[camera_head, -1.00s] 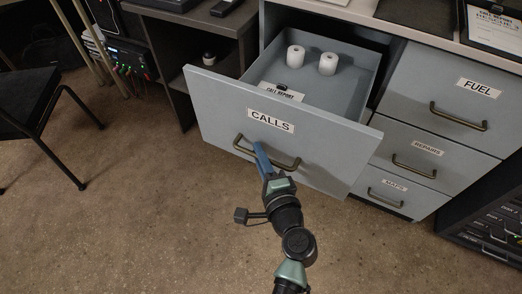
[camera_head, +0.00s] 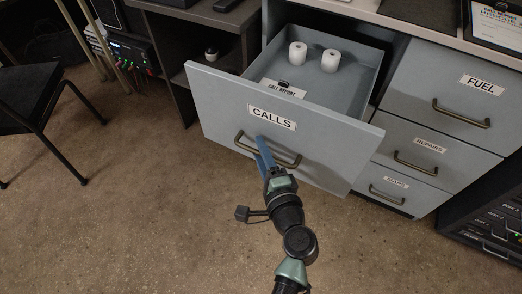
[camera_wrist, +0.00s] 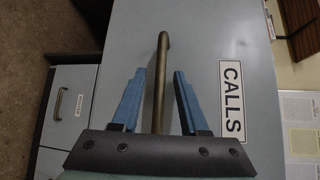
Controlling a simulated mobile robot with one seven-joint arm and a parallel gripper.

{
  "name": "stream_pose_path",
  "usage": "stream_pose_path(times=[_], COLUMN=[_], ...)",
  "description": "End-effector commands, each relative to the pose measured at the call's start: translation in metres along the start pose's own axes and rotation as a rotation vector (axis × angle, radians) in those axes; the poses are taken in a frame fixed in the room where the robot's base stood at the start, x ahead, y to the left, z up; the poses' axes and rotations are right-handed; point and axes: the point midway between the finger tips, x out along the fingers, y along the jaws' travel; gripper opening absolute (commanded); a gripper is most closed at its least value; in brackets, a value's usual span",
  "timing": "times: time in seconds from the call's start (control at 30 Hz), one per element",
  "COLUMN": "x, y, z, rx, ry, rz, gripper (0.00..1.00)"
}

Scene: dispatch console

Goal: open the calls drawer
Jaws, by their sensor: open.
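The calls drawer (camera_head: 225,108) is pulled far out of the grey cabinet, with its CALLS label on the front. It holds two white rolls (camera_head: 329,60) and a call report clipboard (camera_head: 283,89). Its brass bar handle (camera_head: 285,161) also shows in the wrist view (camera_wrist: 160,75), between the blue fingers.
The FUEL drawer (camera_head: 410,83), REPAIRS drawer (camera_head: 395,137) and MAPS drawer (camera_head: 378,180) are shut at the right. A black chair (camera_head: 35,95) stands at the left. The floor in front is clear.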

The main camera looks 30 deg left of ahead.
Motion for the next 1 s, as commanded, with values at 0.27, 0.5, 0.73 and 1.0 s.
stream_pose_path(times=[0.27,0.5,0.73,1.0], x=[-0.046,-0.098,-0.124,-0.128], y=[0.000,0.000,0.000,0.000], z=[-0.001,-0.001,-0.001,0.000], rx=[0.003,0.002,0.000,0.000], ry=[0.006,0.005,0.003,0.001], rz=[0.002,0.002,0.001,0.000], gripper=[0.44,0.44,0.44,0.44])
